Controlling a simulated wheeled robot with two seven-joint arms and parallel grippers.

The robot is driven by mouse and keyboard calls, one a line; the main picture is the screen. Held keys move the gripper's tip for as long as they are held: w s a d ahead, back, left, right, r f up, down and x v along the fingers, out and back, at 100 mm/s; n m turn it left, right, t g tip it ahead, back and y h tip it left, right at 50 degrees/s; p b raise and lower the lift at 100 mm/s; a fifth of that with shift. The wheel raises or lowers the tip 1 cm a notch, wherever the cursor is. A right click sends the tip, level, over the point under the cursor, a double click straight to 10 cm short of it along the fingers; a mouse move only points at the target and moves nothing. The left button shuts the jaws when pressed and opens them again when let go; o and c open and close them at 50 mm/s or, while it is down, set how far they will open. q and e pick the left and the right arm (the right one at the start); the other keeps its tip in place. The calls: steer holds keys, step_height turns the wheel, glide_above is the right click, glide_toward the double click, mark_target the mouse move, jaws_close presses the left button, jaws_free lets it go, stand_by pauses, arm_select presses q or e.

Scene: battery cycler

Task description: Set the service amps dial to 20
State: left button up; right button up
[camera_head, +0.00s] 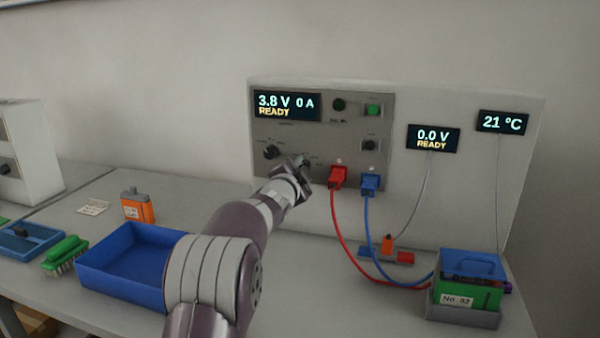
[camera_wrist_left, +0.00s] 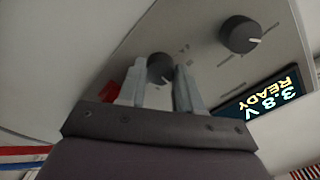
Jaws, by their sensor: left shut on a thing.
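The cycler panel (camera_head: 330,130) carries a display (camera_head: 287,105) reading 3.8 V, 0 A, READY. My left gripper (camera_head: 302,164) reaches the lower middle of the panel. In the left wrist view its two fingers (camera_wrist_left: 160,80) are shut on a dark round dial (camera_wrist_left: 160,67), one on each side. That dial is mostly hidden behind the gripper in the head view. A second dark dial (camera_head: 271,152) sits to its left; it also shows in the wrist view (camera_wrist_left: 240,35) with a white pointer mark. The scale lettering is too small to read. My right gripper is not in view.
Red (camera_head: 338,176) and blue plugs (camera_head: 370,182) with cables sit just right of the gripper. A green button (camera_head: 373,110) and a black knob (camera_head: 369,145) are above them. A battery in a grey holder (camera_head: 463,315) stands right; a blue tray (camera_head: 128,291) lies left.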

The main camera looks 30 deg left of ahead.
arm_select(q)
steer(key=o, duration=1)
steer(key=shift+o, duration=0.2)
steer(key=v, duration=1.2)
steer(key=shift+s+b, duration=0.35)
steer(key=shift+b, duration=0.1)
steer(key=shift+d, duration=0.1)
